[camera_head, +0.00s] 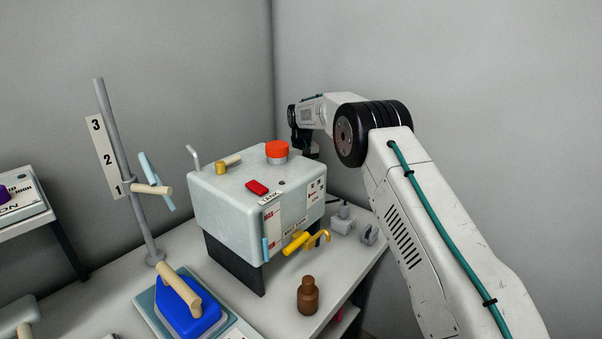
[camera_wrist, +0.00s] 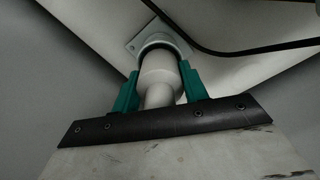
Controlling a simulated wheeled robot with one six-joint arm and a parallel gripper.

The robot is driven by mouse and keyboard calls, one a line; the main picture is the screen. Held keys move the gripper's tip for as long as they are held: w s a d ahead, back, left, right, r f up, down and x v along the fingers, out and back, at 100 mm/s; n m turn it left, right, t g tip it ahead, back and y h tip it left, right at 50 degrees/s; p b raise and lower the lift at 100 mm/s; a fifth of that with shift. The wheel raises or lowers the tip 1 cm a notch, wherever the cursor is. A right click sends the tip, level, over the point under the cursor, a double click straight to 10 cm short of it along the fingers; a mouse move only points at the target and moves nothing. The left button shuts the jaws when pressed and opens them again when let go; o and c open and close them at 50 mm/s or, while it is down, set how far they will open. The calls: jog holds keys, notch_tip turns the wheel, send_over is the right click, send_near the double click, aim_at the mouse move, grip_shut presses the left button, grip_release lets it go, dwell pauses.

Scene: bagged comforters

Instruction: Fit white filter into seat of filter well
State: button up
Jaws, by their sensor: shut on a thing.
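In the wrist view, my gripper (camera_wrist: 160,71) has its two teal fingers on either side of a white cylindrical filter (camera_wrist: 158,88) and is shut on it. The filter has a wider far part and a narrower near part. Its far end points at the filter well (camera_wrist: 134,46), a pale square plate with a round, dark-edged opening. The far end overlaps the opening in the picture; how deep it sits I cannot tell. In the head view, my arm reaches behind the grey tank machine, and the gripper, filter and well are hidden there.
The tank machine (camera_head: 228,205) with a red knob (camera_head: 277,149) stands close to my arm. A brown bottle (camera_head: 308,296), a blue iron-like block (camera_head: 186,312) and a grey post (camera_head: 120,165) share the table. A dark cable (camera_wrist: 215,50) runs near the well.

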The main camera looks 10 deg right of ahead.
jog(key=shift+f, duration=0.9)
jog(key=o, duration=1.7)
jog(key=shift+r, duration=3.5)
jog(key=shift+r, duration=0.15)
notch_tip(320, 180, up, 7)
jog(key=shift+f, duration=0.1)
jog(key=shift+r, duration=0.35)
